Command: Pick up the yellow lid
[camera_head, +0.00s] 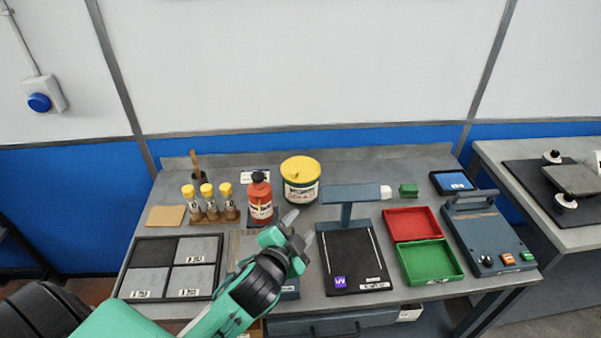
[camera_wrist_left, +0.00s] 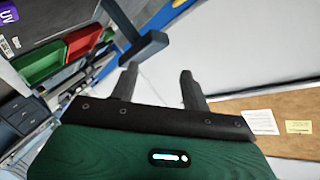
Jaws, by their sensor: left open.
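The yellow lid (camera_head: 300,168) sits on top of a dark green jar (camera_head: 300,194) with a pale label, at the back middle of the bench in the head view. My left gripper (camera_head: 299,228) is in front of the jar and nearer to me, above the bench. Its two fingers are apart with nothing between them. My right gripper is not in view.
A red bottle (camera_head: 260,200) stands left of the jar, beside several yellow-capped vials (camera_head: 207,196). A UV lamp stand (camera_head: 348,205) is to the right, then a red tray (camera_head: 412,225) and a green tray (camera_head: 431,262). The bench behind the jar is clear.

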